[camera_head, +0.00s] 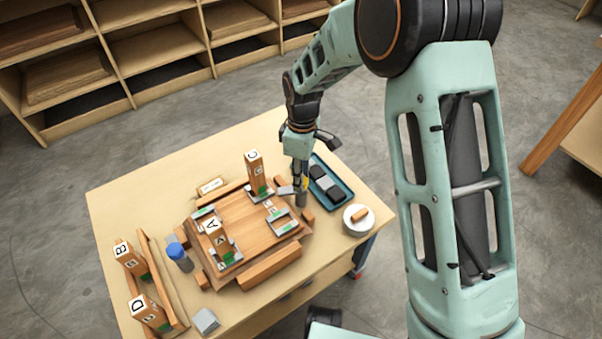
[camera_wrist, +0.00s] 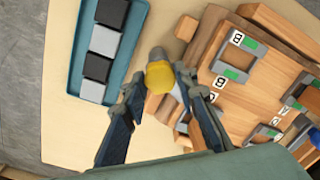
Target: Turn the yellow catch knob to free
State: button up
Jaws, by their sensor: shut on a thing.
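The yellow catch knob (camera_wrist: 159,76) sits at the edge of the wooden board in the wrist view, with a grey metal part beside it. Only a sliver of the knob (camera_head: 306,183) shows in the head view, behind my fingers. My gripper (camera_wrist: 160,84) has one finger on each side of the knob and is shut on it. In the head view my gripper (camera_head: 301,190) points down at the board's right corner. The fingers hide part of the knob, and I cannot tell which way it is turned.
The wooden board (camera_head: 245,222) carries upright blocks A (camera_head: 213,238) and C (camera_head: 254,172). Blocks B (camera_head: 130,258) and D (camera_head: 147,311) stand in a rack at the left. A blue tray (camera_head: 341,181) with dark and grey pieces and a white round dish (camera_head: 350,226) lie close right.

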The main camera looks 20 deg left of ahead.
jog(key=m+p, duration=0.1)
jog(key=m, duration=0.5)
jog(key=shift+r+m, duration=0.1)
jog(key=shift+m, duration=0.2)
jog(key=m+p, duration=0.1)
jog(key=m, duration=0.5)
jog(key=shift+p, duration=0.3)
jog(key=shift+m, duration=0.3)
jog(key=o, duration=1.2)
jog(key=shift+c, duration=0.2)
notch_tip(320, 180, up, 12)
jog(key=shift+d, duration=0.3)
jog(key=shift+w, duration=0.1)
